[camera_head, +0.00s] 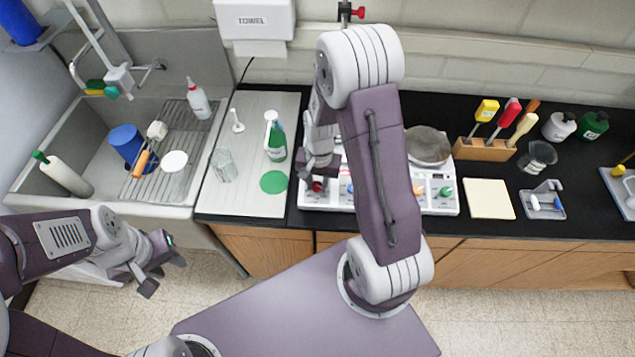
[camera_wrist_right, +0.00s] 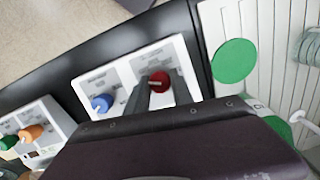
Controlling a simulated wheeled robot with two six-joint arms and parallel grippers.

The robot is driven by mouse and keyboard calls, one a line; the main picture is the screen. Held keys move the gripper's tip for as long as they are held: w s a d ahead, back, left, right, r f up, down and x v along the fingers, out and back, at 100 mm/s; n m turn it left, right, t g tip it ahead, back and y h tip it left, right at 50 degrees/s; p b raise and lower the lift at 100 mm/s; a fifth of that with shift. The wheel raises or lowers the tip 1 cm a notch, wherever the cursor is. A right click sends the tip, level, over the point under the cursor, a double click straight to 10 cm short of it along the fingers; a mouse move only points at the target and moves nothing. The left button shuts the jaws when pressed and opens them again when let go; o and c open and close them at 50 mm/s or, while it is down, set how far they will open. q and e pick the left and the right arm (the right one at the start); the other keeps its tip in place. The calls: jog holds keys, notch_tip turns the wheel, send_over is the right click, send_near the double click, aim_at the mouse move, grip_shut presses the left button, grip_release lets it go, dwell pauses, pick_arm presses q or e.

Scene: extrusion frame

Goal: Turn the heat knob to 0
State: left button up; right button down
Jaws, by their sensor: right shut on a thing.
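A white hotplate unit (camera_head: 438,208) stands on the black counter, with a round grey plate (camera_head: 429,146) on its right part. Its front panel carries a red knob (camera_wrist_right: 160,82), a blue knob (camera_wrist_right: 102,103), an orange knob (camera_wrist_right: 31,132) and a green knob (camera_head: 446,191). My right gripper (camera_head: 317,183) is shut on the red knob at the panel's left end; the finger hides part of the knob in the right wrist view. The panel print is too small to read. My left gripper (camera_head: 164,275) is open and empty, low in front of the sink.
A green disc (camera_head: 274,182), a green-labelled bottle (camera_head: 276,141) and a glass beaker (camera_head: 223,165) stand on the white drainboard left of the unit. A cream pad (camera_head: 489,199) and a wooden tool holder (camera_head: 484,150) are to the right.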

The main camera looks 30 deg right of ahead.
jog(key=shift+r+n, duration=0.1)
jog(key=shift+n, duration=0.9)
jog(key=n+h, duration=0.1)
jog(key=n, duration=0.1)
jog(key=shift+w+a+n+p, duration=0.1)
jog(key=shift+n+p, duration=0.2)
jog(key=n+h, duration=0.1)
jog(key=n, duration=0.4)
jog(key=shift+n+b, duration=0.3)
jog(key=shift+b, duration=0.1)
jog(key=shift+n, duration=0.3)
jog(key=c, duration=1.1)
grip_release()
notch_tip(320, 180, up, 9)
jog(key=a, duration=0.1)
jog(key=shift+a+b, duration=0.3)
jog(key=shift+b, duration=0.1)
